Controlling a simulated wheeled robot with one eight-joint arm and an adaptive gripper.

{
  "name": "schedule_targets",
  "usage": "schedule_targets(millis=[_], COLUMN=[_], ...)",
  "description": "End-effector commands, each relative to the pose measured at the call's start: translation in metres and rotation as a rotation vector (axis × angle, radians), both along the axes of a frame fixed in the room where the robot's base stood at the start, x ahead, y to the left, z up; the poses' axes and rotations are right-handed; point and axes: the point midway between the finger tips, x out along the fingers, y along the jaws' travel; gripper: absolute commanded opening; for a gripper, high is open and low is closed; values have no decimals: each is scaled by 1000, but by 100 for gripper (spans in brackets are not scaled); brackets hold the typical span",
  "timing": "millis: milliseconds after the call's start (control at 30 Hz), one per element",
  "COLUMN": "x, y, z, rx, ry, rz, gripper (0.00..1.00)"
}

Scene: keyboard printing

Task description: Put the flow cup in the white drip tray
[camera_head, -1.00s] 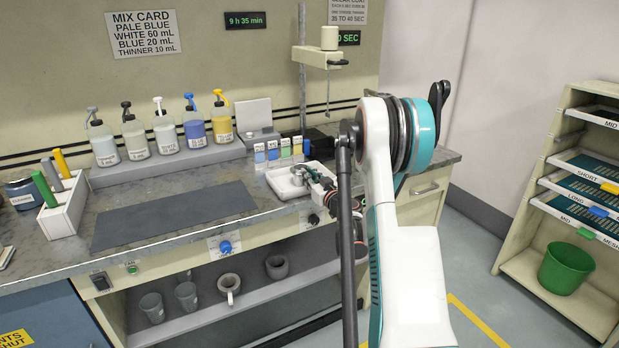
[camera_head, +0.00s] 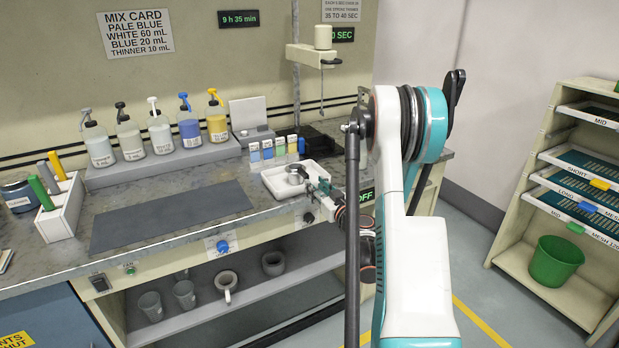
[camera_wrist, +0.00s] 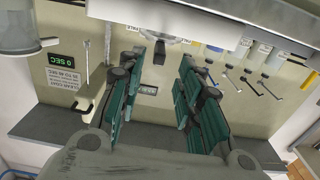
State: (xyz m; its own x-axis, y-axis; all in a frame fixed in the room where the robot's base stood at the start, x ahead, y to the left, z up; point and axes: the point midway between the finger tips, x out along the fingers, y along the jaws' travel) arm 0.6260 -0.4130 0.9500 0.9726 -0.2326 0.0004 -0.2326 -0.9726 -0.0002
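The white drip tray (camera_head: 276,187) stands on the bench near its right end. A small grey metal cup, which looks like the flow cup (camera_head: 297,174), sits inside it. My gripper (camera_head: 322,187) is just to the right of the cup, over the tray's right side, and appears apart from it. The wrist view is upside down; there the two green-padded fingers of my gripper (camera_wrist: 158,95) are spread with nothing between them. A pale tray edge (camera_wrist: 165,14) shows beyond them at the top. The cup's exact shape and tilt are hard to tell.
Behind the tray stand small colour-labelled containers (camera_head: 280,148) and a stirrer stand (camera_head: 322,58). Pump bottles (camera_head: 160,135) stand on a ledge to the left. The dark mat (camera_head: 170,215) is bare. Several cups (camera_head: 227,284) sit on the shelf below.

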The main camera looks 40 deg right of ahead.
Motion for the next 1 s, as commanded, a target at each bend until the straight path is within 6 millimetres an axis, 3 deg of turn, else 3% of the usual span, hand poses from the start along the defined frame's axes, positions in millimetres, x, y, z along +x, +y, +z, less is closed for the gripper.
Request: schedule_targets(millis=[100, 267, 700, 767, 867, 1000], x=[-17, -27, -24, -18, 1, 32], y=[3, 6, 12, 22, 52, 121], z=[-3, -2, 3, 10, 28, 64], rx=[0, 0, 2, 6, 19, 43], ry=[0, 0, 6, 15, 48, 128], rz=[-2, 0, 11, 30, 87, 202], gripper=[33, 33, 33, 33, 33, 33])
